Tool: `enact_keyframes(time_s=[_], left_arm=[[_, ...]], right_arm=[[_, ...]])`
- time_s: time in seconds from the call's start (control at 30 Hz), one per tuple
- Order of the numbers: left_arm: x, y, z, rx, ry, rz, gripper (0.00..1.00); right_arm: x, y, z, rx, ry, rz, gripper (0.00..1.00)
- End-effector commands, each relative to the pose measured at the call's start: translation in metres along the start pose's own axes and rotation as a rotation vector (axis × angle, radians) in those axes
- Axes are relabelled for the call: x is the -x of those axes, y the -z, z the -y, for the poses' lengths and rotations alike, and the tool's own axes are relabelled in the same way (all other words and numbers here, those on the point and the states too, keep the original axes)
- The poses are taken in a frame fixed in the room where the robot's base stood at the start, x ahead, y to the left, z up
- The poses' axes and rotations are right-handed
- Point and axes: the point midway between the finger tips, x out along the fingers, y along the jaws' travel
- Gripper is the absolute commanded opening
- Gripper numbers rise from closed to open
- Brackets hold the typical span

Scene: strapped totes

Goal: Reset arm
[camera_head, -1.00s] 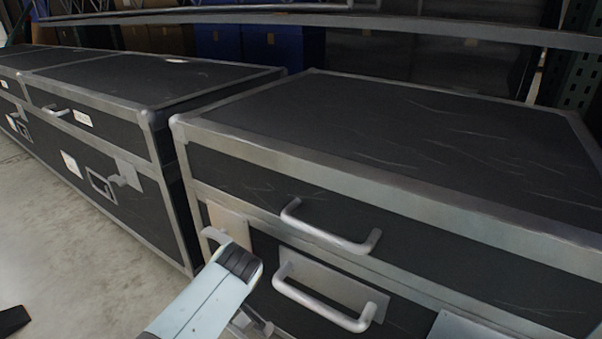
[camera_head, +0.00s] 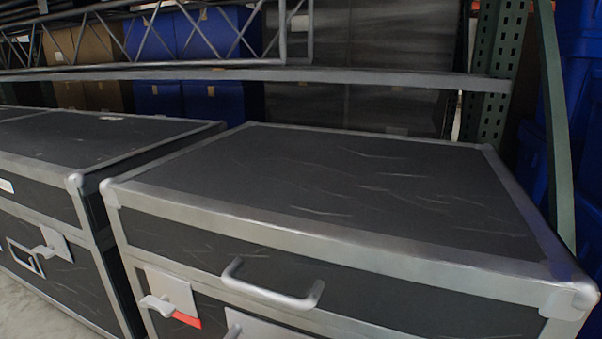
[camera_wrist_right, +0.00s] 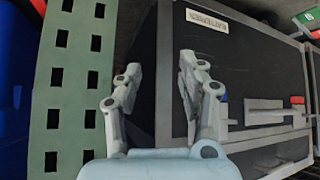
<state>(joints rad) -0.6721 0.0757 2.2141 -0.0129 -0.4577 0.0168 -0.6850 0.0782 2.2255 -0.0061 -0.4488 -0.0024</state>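In the right wrist view my right gripper (camera_wrist_right: 160,85) is open, its two fingers apart with nothing between them. A black case with metal edges (camera_wrist_right: 250,70) and a label shows beyond the fingers; whether a finger touches it I cannot tell. Neither gripper shows in the head view. There, a black case with silver edges (camera_head: 320,185) fills the front, its lid shut. It has a bar handle (camera_head: 272,290) and a latch (camera_head: 157,305) with a red strip beside it.
More black cases (camera_head: 90,150) stand to the left. Behind are a shelf beam (camera_head: 380,76), a metal truss (camera_head: 160,38), a green perforated post (camera_head: 497,75) and blue containers (camera_head: 585,100). A green perforated post (camera_wrist_right: 75,80) is close to the left of my right gripper.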

Motion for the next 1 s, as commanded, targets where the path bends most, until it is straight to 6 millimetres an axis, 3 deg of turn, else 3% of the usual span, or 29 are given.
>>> enact_keyframes(time_s=[0.03,0.27,0.63,0.77,1.0], left_arm=[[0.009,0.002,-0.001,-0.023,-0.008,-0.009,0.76],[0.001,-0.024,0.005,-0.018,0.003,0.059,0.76],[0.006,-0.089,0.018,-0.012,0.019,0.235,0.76],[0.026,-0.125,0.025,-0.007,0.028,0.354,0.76],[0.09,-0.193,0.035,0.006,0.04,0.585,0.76]], right_arm=[[0.001,0.0,0.0,0.0,-0.001,0.003,0.4],[-0.004,-0.027,-0.005,0.0,-0.008,0.069,0.4],[0.002,-0.09,-0.017,-0.004,-0.022,0.243,0.4],[0.023,-0.127,-0.024,-0.009,-0.03,0.362,0.4],[0.088,-0.194,-0.032,-0.023,-0.04,0.592,0.4]])
